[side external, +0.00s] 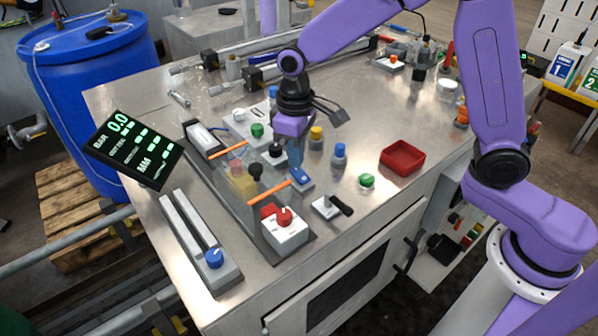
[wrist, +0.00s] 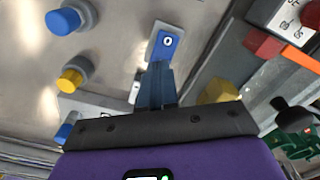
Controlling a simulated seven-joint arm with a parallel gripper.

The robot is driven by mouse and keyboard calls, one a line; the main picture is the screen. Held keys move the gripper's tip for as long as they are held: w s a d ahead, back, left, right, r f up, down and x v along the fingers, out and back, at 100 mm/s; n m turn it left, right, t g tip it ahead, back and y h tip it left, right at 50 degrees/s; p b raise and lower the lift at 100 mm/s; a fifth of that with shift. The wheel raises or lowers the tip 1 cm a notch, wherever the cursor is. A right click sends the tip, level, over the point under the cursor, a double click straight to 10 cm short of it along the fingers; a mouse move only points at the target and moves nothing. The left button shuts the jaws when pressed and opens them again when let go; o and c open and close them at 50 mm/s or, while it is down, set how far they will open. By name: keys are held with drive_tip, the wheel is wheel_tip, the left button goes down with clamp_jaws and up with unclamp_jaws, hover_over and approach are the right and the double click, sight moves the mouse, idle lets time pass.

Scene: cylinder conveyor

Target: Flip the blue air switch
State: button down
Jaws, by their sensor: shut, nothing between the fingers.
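The blue air switch (side external: 302,182) is a small blue rocker on a light base, on the metal bench top near the middle of the side view. In the wrist view, the switch (wrist: 168,45) shows a white round mark on its blue face. My gripper (side external: 296,170) points down at the switch, its blue fingertips just at or above the rocker's far end. In the wrist view, my gripper (wrist: 158,66) has its fingers together and empty, overlapping the switch's near end. I cannot tell whether they touch. The fingers hide that end.
A blue knob (side external: 340,150) and a yellow knob (side external: 316,133) stand close by. An orange bar (side external: 268,197) and clear guard edge lie left of the switch. A black-handled lever (side external: 327,207), green button (side external: 366,181) and red tray (side external: 402,158) stand to the right.

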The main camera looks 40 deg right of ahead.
sight(299, 171)
drive_tip(key=shift+f, duration=0.85)
idle(0.4)
drive_tip(key=shift+r, duration=3.5)
drive_tip(key=shift+s+d+r, duration=0.1)
drive_tip(key=shift+s, duration=0.25)
drive_tip(key=s+d+n, duration=0.2)
drive_tip(key=s+d, duration=0.2)
drive_tip(key=s, duration=0.4)
drive_tip(key=s+d+n, duration=0.2)
drive_tip(key=s+d, duration=0.3)
drive_tip(key=s, duration=0.4)
drive_tip(key=s+d+f+n, duration=0.1)
drive_tip(key=s+d, duration=0.3)
drive_tip(key=s, duration=0.5)
drive_tip(key=shift+d+n, duration=0.25)
drive_tip(key=shift+n, duration=0.55)
